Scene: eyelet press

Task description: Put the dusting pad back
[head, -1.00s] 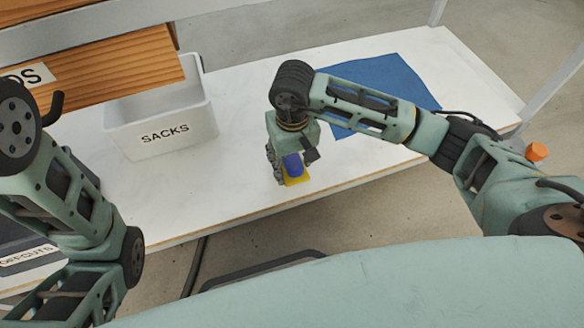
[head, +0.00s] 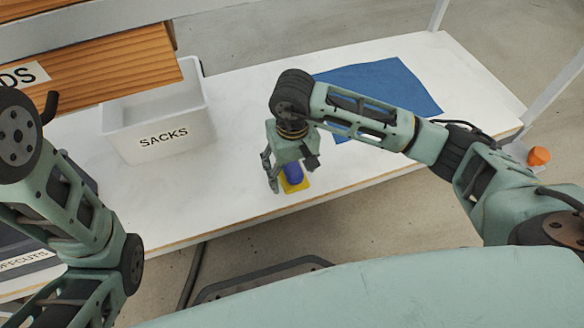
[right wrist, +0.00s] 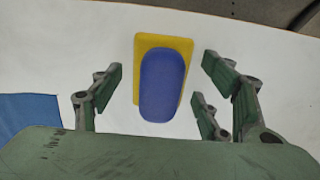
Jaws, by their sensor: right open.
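The dusting pad (head: 294,174) lies on the white bench near its front edge. It has a blue grip on a yellow base, and it also shows in the right wrist view (right wrist: 163,87). My right gripper (head: 292,179) is open above and around the pad. In the right wrist view its fingers (right wrist: 160,88) stand apart on both sides of the blue grip, with white bench visible between them and the pad. My left arm is at the left of the head view, but its gripper is not in view.
A white bin marked SACKS (head: 165,143) stands on the white bench (head: 225,165) to the left. A blue mat (head: 385,85) lies flat at the back right, partly behind my right arm. A wooden drawer front (head: 110,65) overhangs the upper left. An orange knob (head: 539,156) is at the right.

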